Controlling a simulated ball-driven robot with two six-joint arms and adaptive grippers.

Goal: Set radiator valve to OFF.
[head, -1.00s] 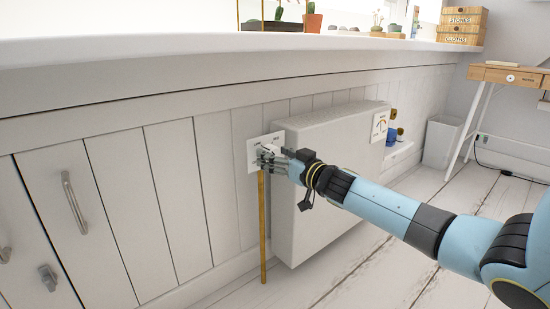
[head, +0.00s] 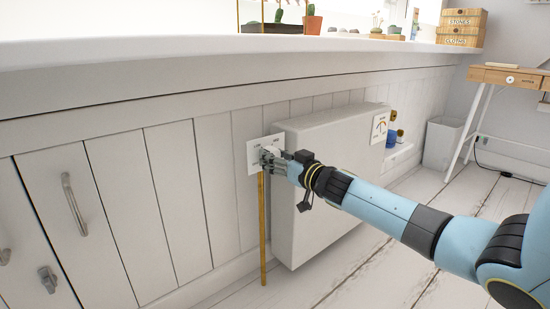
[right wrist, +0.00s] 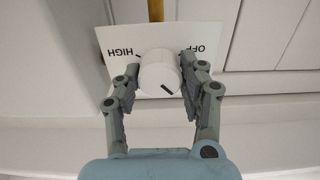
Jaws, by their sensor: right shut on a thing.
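The radiator valve is a white round knob (right wrist: 157,75) on a white plate (right wrist: 120,42). In the right wrist view the plate appears upside down, with HIGH on the left and OFF on the right. A short black mark on the knob's face slants from upper left to lower right. My right gripper (right wrist: 158,82) is shut on the knob, one finger on each side. In the head view the plate (head: 253,157) is on the panelled wall left of the radiator (head: 325,190), and my right gripper (head: 270,157) partly hides the knob. My left gripper is not in view.
A yellow pipe (head: 262,230) runs down from the plate to the floor. A dial plate (head: 379,129) is on the radiator's far end. A windowsill (head: 200,48) with plants runs above. The wooden floor (head: 345,280) in front is clear.

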